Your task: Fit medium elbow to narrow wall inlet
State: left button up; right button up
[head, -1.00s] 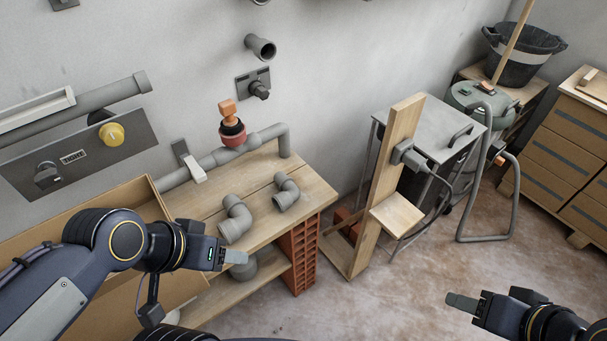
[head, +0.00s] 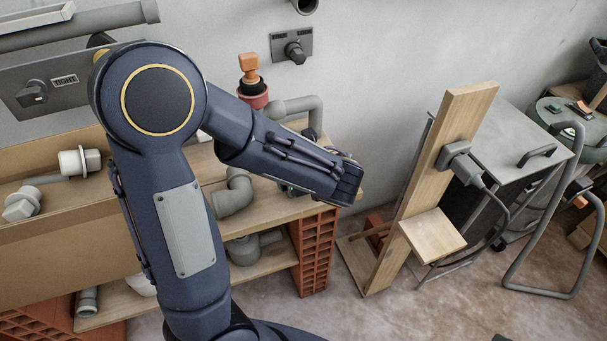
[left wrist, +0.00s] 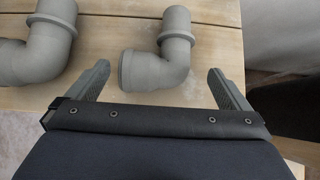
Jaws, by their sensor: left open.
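In the left wrist view my left gripper (left wrist: 158,72) is open. The smaller grey elbow (left wrist: 170,62) lies on the wooden bench between and just beyond its fingertips, with gaps on both sides. A bigger grey elbow (left wrist: 42,45) lies left of the left finger; it also shows in the head view (head: 233,193). I cannot tell which of them is the medium one. In the head view my left arm hides the smaller elbow and most of the gripper. A grey pipe stub (head: 305,6) sticks out of the wall at the top edge, partly cut off. My right gripper is out of view.
Another elbow (head: 250,246) lies on the lower shelf. A cardboard box (head: 60,248) with white fittings stands at left. A wooden post (head: 432,180) stands to the right, beside a grey cabinet (head: 505,135).

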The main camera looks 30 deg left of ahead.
pick_arm(q)
jog(key=x, duration=0.2)
jog(key=b+x, duration=0.1)
jog(key=x, duration=0.1)
jog(key=shift+s+f, duration=0.15)
jog(key=shift+s, duration=0.1)
jog(key=shift+w+a+f, duration=0.3)
jog(key=shift+a+f, duration=0.05)
jog(key=shift+c, duration=0.4)
jog(key=c, duration=0.9)
jog(key=shift+c, duration=0.2)
jog(key=shift+r, duration=0.1)
